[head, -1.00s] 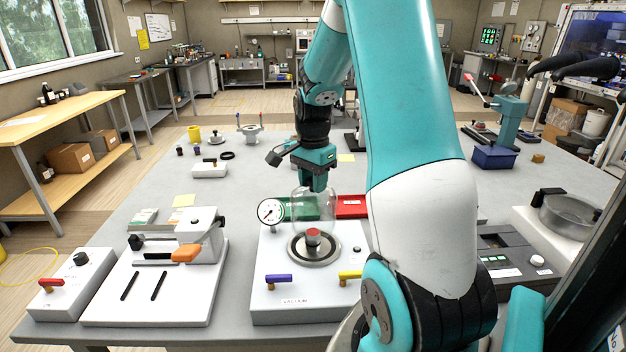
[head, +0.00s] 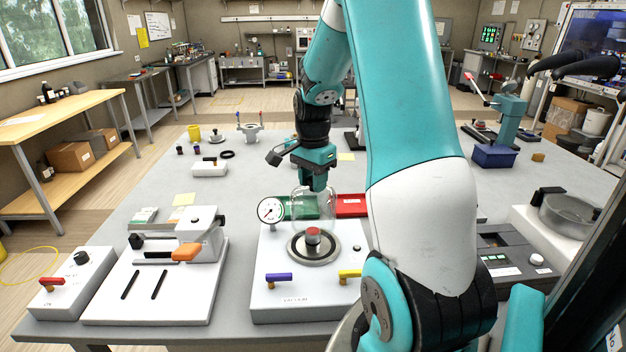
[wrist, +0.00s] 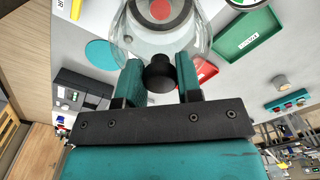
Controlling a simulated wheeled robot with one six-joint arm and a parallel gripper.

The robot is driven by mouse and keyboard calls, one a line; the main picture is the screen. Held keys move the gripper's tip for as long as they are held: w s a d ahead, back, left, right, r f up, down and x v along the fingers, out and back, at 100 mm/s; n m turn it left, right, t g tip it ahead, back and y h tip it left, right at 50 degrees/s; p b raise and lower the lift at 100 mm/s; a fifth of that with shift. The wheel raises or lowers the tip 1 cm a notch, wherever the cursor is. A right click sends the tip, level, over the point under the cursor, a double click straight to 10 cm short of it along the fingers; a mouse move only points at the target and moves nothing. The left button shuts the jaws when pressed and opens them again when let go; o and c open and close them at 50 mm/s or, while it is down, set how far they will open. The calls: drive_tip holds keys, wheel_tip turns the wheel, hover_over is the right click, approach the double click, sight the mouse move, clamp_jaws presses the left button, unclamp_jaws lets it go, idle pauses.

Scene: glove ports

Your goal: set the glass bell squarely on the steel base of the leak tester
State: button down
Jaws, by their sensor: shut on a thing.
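The glass bell (head: 300,208) is clear and hangs upright from my gripper (head: 316,186) above the leak tester (head: 268,303). In the wrist view my gripper (wrist: 160,78) is shut on the bell's black knob, and the clear bell (wrist: 128,42) spreads out beyond the fingers. The steel base (head: 296,256) is a round plate on the white tester, with a red-topped grey piece (head: 313,236) at its middle. The bell's lower rim is faint; I cannot tell the exact gap or how well it is centred. Through the glass, the red top (wrist: 160,8) shows in the wrist view.
A pressure gauge (head: 271,210) stands close to the left of the bell. A green tray (head: 290,210) and a red tray (head: 351,205) lie behind. Purple (head: 279,277) and yellow (head: 349,274) levers are at the tester's front. A white fixture (head: 185,280) stands left.

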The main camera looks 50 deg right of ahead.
drive_tip(key=shift+f+b, duration=2.3)
drive_tip(key=shift+f, duration=1.2)
drive_tip(key=c, duration=0.7)
unclamp_jaws()
wheel_tip(320, 180, up, 18)
drive_tip(key=shift+f+b, duration=0.25)
drive_tip(key=shift+b, duration=0.75)
drive_tip(key=n, duration=0.5)
hover_over(313, 204)
drive_tip(key=w+a, duration=0.4)
drive_tip(key=a, duration=0.1)
drive_tip(key=f, duration=0.1)
drive_tip(key=s+a+f+n+t+y, duration=0.1)
drive_tip(key=s+a+f+n, duration=0.1)
drive_tip(key=a+n, duration=0.9)
drive_tip(key=s+a+f+n+y, duration=0.1)
drive_tip(key=s+a+n, duration=0.2)
drive_tip(key=a, duration=0.3)
drive_tip(key=s+a+f+n+y, duration=0.1)
drive_tip(key=s+a+n, duration=0.2)
drive_tip(key=s+a, duration=0.3)
drive_tip(key=s+a+f+n+g+y, duration=0.1)
drive_tip(key=s+a+f+n, duration=0.1)
drive_tip(key=s+a+n, duration=0.2)
drive_tip(key=shift+s+a, duration=0.4)
drive_tip(key=shift+a, duration=0.25)
drive_tip(key=shift+s+a, duration=0.35)
drive_tip(key=shift+a, duration=0.25)
